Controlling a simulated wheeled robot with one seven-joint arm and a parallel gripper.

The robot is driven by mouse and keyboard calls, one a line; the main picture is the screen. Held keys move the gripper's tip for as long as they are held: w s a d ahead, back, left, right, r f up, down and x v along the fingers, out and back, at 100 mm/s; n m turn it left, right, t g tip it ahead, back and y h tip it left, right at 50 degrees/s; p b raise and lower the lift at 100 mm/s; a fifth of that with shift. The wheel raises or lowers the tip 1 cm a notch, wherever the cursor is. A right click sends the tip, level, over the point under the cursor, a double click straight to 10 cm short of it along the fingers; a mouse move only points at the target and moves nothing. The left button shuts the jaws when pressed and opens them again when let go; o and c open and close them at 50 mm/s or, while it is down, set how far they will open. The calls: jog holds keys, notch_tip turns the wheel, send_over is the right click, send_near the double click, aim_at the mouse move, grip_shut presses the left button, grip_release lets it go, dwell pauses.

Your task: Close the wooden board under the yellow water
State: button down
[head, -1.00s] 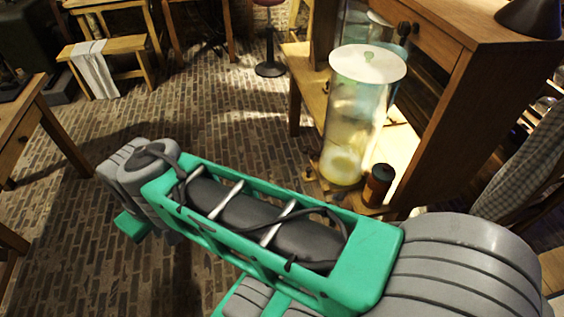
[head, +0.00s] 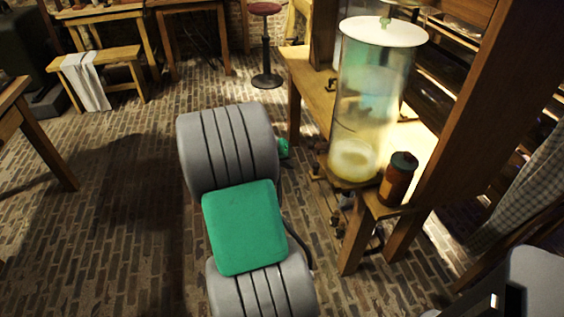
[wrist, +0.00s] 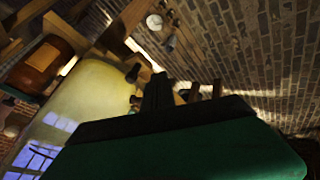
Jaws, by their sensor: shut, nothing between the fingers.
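A tall glass jar (head: 372,95) with a pale lid holds yellow water (head: 352,160) and stands on the wooden table at centre right. A wooden board edge (head: 345,180) shows just under the jar's base; how far it sticks out is hard to tell. In the wrist view the jar (wrist: 88,92) is blurred at the left. My gripper (wrist: 158,92) shows there as dark fingers, shut and empty, pointing toward the low area beside the jar. In the head view my arm hides most of the gripper, left of the jar. I see no contact with the board.
A red-brown bottle (head: 398,178) with a dark cap stands right of the jar, near the table's front corner. A table leg (head: 357,240) is below it. A bench (head: 100,68) and a stool (head: 266,45) stand farther back. Brick floor (head: 120,170) is open at left.

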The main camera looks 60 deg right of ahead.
jog(key=s+d+f, duration=0.2)
jog(key=s+d, duration=0.1)
jog(key=shift+s+d+f, duration=0.2)
jog(key=shift+s, duration=0.1)
jog(key=shift+s+d, duration=0.25)
jog(key=shift+s, duration=0.05)
